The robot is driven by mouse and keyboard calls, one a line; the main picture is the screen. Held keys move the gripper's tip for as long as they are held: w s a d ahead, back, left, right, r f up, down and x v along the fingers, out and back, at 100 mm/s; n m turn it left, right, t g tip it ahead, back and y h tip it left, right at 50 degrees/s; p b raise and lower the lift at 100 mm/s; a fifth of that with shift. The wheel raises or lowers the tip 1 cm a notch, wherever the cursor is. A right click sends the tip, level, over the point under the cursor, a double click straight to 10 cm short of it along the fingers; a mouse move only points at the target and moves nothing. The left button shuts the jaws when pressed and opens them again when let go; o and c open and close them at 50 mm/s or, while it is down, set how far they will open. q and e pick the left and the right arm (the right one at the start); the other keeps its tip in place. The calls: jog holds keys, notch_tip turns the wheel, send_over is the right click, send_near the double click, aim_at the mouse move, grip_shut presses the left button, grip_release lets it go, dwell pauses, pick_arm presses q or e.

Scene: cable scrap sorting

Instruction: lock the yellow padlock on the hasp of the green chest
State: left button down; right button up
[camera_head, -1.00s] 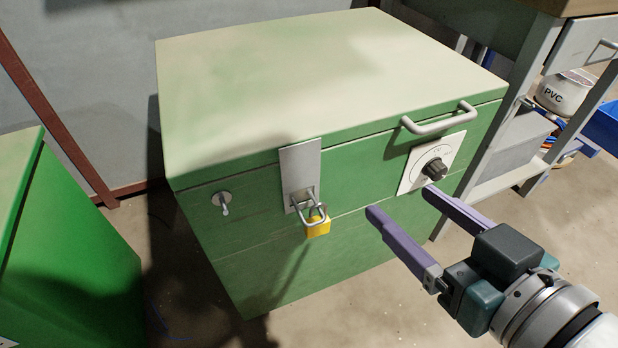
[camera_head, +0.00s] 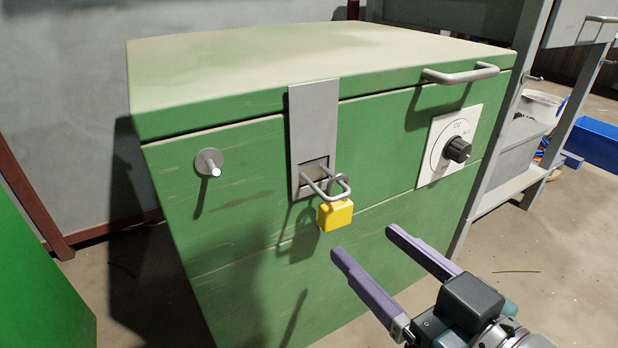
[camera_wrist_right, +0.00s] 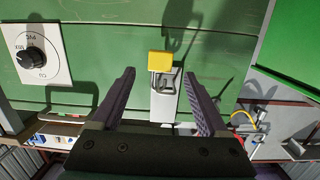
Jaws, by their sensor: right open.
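The yellow padlock (camera_head: 335,215) hangs at the grey hasp (camera_head: 314,120) on the front of the green chest (camera_head: 240,225). Its metal shackle (camera_head: 341,183) passes at the hasp's staple; I cannot tell whether the shackle is closed. My right gripper (camera_head: 365,241) is open and empty, its fingers pointing at the chest, below and to the right of the padlock and apart from it. In the right wrist view, the padlock (camera_wrist_right: 161,61) and hasp (camera_wrist_right: 163,108) appear upside down, between the two open fingers (camera_wrist_right: 159,75). My left gripper is not in view.
A dial (camera_head: 457,149) on a white plate and a lid handle (camera_head: 461,74) are right of the hasp. A round metal peg (camera_head: 209,163) sticks out left of it. A grey bench frame (camera_head: 500,120) stands close on the right. Floor in front is clear.

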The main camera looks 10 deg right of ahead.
aim_at(341, 209)
jog(key=shift+b+x, duration=1.3)
jog(key=shift+x, duration=2.2)
jog(key=c, duration=1.1)
jog(key=shift+r, duration=0.2)
jog(key=shift+r+p, duration=0.65)
jog(key=shift+p, duration=0.3)
jog(key=shift+f+p+v, duration=0.2)
jog(key=shift+p+v, duration=0.9)
jog(key=shift+v, duration=0.55)
grip_shut()
jog(key=v, duration=0.2)
jog(key=p+v, duration=0.1)
jog(key=shift+s+f, duration=0.25)
jog(key=shift+s, duration=0.2)
